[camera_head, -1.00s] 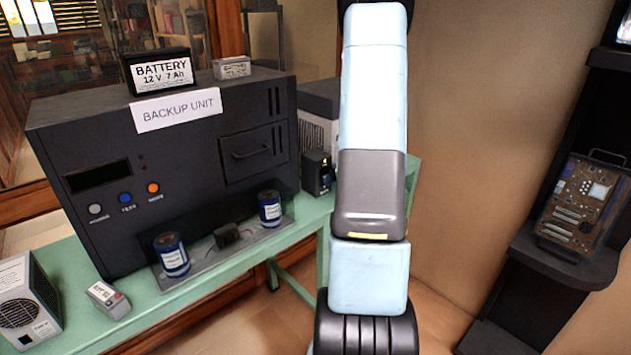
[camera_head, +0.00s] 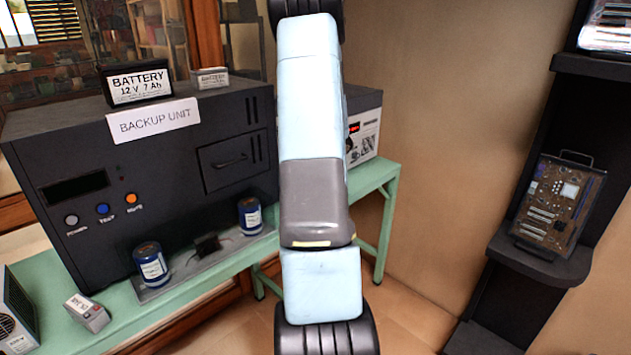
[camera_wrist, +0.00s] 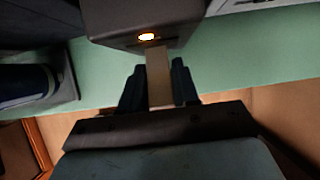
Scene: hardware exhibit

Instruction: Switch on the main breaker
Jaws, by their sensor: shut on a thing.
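In the wrist view a dark box (camera_wrist: 115,22), which looks like the main breaker, stands on the green bench. A small yellow-white lamp (camera_wrist: 147,36) glows on its near face. A flat, pale beige lever (camera_wrist: 157,72) extends from just under the lamp towards me. My gripper (camera_wrist: 158,84) is shut on this lever, with one dark finger on each side of it. Whether the lever is in its on position cannot be told. In the head view my arm hides the gripper and the breaker.
The green bench (camera_head: 375,178) carries a large dark backup unit (camera_head: 95,160) with a battery (camera_head: 137,84) on top. Two blue cylinders (camera_head: 151,264) stand before it. A dark shelf with a circuit board (camera_head: 560,208) is at the right. Floor is open between them.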

